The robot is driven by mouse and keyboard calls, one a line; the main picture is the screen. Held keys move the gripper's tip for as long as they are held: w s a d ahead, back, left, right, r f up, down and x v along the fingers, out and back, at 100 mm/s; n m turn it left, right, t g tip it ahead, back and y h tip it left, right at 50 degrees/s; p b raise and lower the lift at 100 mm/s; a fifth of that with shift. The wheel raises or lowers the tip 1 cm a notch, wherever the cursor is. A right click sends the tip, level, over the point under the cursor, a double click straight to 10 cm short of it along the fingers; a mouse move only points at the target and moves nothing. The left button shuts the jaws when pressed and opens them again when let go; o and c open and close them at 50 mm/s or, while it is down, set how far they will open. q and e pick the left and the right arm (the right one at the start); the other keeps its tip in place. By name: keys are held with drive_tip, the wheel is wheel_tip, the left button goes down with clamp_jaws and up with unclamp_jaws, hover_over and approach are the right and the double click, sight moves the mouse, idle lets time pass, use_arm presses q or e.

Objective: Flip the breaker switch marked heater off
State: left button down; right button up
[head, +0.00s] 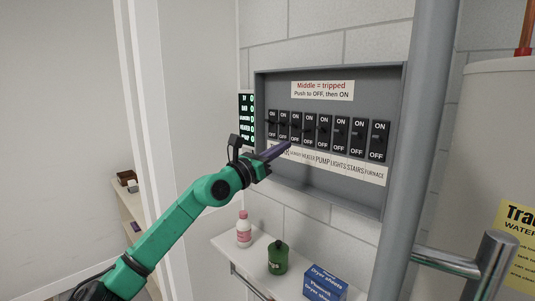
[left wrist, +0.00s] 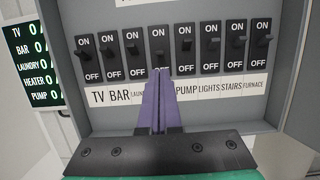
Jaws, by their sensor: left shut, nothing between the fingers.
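The grey breaker panel (head: 330,185) is on the block wall, with a row of black switches marked ON above and OFF below. The heater switch (left wrist: 158,42) is fourth from the left, between the laundry and pump switches; it also shows in the head view (head: 309,130). Its lever position is unclear. My left gripper (head: 289,144) is shut and empty, its purple fingers pointing at the panel. In the left wrist view the fingertips (left wrist: 158,72) overlap the lower part of the heater switch and hide its label. Whether they touch it, I cannot tell. My right gripper is not in view.
A dark display (head: 246,119) listing circuit names is left of the panel. A grey pipe (head: 420,130) rises close on the right, before a water heater (head: 485,130). Below, a white shelf (head: 252,262) holds a bottle (head: 244,232), a green container (head: 278,259) and a blue box (head: 325,284).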

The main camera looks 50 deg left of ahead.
use_arm(q)
drive_tip(key=s, duration=0.2)
drive_tip(key=s+r+b, duration=0.1)
drive_tip(key=s, duration=0.2)
drive_tip(key=shift+w, duration=0.1)
drive_tip(key=s+d+r+n+t+h+p, duration=0.25)
drive_tip(key=s+r+n+t+h, duration=0.2)
drive_tip(key=r+n, duration=0.8)
drive_tip(key=w+a+f+n+g+y, duration=0.1)
drive_tip(key=w+f+n+y, duration=0.1)
drive_tip(key=n, duration=0.9)
drive_tip(key=w+a+f+n+g+y, duration=0.1)
drive_tip(key=w+f+n, duration=0.4)
drive_tip(key=n, duration=0.7)
drive_tip(key=shift+a+f+g+y, duration=0.2)
drive_tip(key=shift+f+g+y, duration=0.55)
drive_tip(key=shift+f, duration=0.1)
